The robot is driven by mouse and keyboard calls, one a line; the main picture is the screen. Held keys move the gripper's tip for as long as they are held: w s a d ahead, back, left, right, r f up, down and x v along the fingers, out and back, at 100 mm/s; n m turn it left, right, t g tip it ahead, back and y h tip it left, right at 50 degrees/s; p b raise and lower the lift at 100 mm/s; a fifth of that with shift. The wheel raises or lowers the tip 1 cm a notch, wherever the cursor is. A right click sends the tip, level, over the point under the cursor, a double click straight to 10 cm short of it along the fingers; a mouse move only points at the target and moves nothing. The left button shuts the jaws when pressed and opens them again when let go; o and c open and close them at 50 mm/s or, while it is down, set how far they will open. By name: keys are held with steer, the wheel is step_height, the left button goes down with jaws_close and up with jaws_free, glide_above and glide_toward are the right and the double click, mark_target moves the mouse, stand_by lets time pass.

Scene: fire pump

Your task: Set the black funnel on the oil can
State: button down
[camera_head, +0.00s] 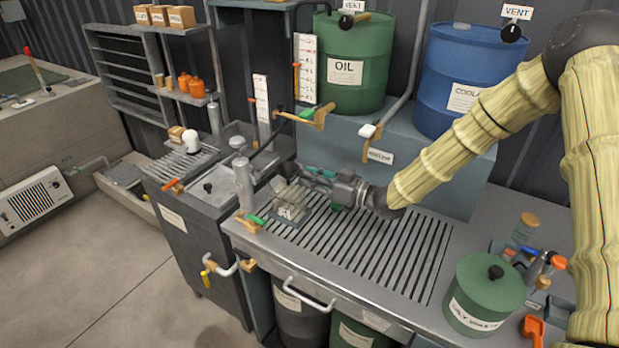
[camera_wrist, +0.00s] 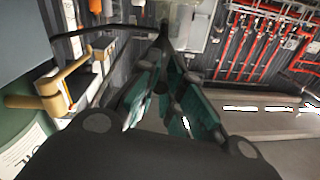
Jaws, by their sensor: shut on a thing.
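My gripper (camera_head: 310,178) reaches left from the dark wrist, low over the slotted drain grate. Its teal fingers also show in the wrist view (camera_wrist: 168,90), closing together around a dark piece that looks like the black funnel (camera_wrist: 162,42). In the head view the funnel (camera_head: 284,170) is a small dark shape at the fingertips, hard to make out. Below and left of the fingers stands a small clear-grey container with a white label (camera_head: 289,212), perhaps the oil can. The funnel and this container look apart, but their exact gap is unclear.
A green OIL drum (camera_head: 356,85) and blue coolant drum (camera_head: 462,85) stand on the shelf behind. Taps project from the shelf front. A grey cylinder (camera_head: 244,185) stands left of the grate. A green lidded waste can (camera_head: 484,290) stands at right. The grate's middle is clear.

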steer(key=shift+f+b, duration=0.45)
steer(key=shift+f, duration=0.25)
stand_by(0.4)
steer(key=c, duration=1.8)
jaws_free()
steer(key=shift+c, duration=0.2)
steer(key=shift+d, duration=0.1)
steer(key=p+v, duration=0.1)
steer(key=v, duration=0.9)
steer(key=shift+s+d+p, duration=0.2)
steer(key=shift+d+p, duration=0.15)
